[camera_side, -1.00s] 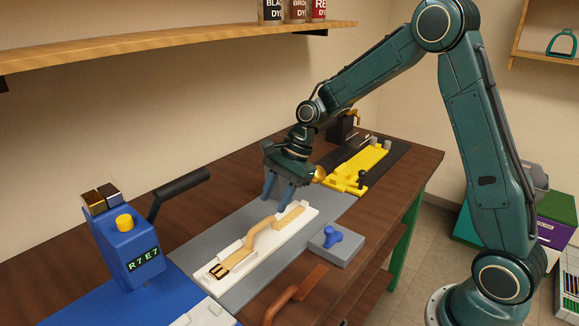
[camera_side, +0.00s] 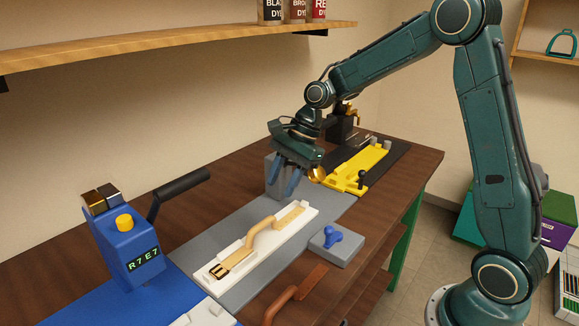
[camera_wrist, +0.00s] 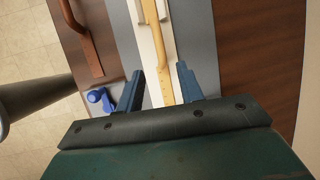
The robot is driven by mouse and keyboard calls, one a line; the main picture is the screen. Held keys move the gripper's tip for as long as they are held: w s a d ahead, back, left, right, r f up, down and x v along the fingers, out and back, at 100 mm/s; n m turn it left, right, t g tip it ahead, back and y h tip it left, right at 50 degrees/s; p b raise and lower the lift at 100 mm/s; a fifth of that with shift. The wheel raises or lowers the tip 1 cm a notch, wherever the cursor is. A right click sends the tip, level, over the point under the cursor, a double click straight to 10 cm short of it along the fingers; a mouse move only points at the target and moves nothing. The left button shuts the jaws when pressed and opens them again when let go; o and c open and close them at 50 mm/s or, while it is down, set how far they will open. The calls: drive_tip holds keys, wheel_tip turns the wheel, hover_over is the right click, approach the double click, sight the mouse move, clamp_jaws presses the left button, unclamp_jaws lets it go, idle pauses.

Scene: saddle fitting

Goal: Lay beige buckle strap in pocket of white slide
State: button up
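The beige buckle strap (camera_side: 262,233) lies along the white slide (camera_side: 229,275), its brass buckle (camera_side: 219,271) toward the near left end. The strap's middle bends up in an arch, and its punched far end rests flat on the slide. My gripper (camera_side: 283,190) is raised above and behind the far end of the slide, apart from the strap. In the wrist view the strap (camera_wrist: 163,60) and the white slide (camera_wrist: 148,45) pass below and between my open fingers (camera_wrist: 162,82). Nothing is between the fingertips.
A blue knob on a grey block (camera_side: 335,250) sits right of the slide. A blue machine with a lever (camera_side: 128,250) stands at left. A yellow fixture (camera_side: 360,167) lies behind on a black mat. A brown strap (camera_side: 290,296) is at the front edge.

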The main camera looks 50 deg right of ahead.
drive_tip(key=shift+r, duration=0.1)
drive_tip(key=s+a+r+n+t+h, duration=0.2)
drive_tip(key=s+r+n+h, duration=0.1)
drive_tip(key=s+r+n, duration=0.85)
drive_tip(key=s+d+f+n+t+h, duration=0.1)
drive_tip(key=s+n, duration=0.5)
drive_tip(key=s, duration=0.9)
drive_tip(key=shift+s+d+f+h, duration=0.15)
drive_tip(key=shift+s+d+h, duration=0.1)
drive_tip(key=shift+d+h, duration=0.1)
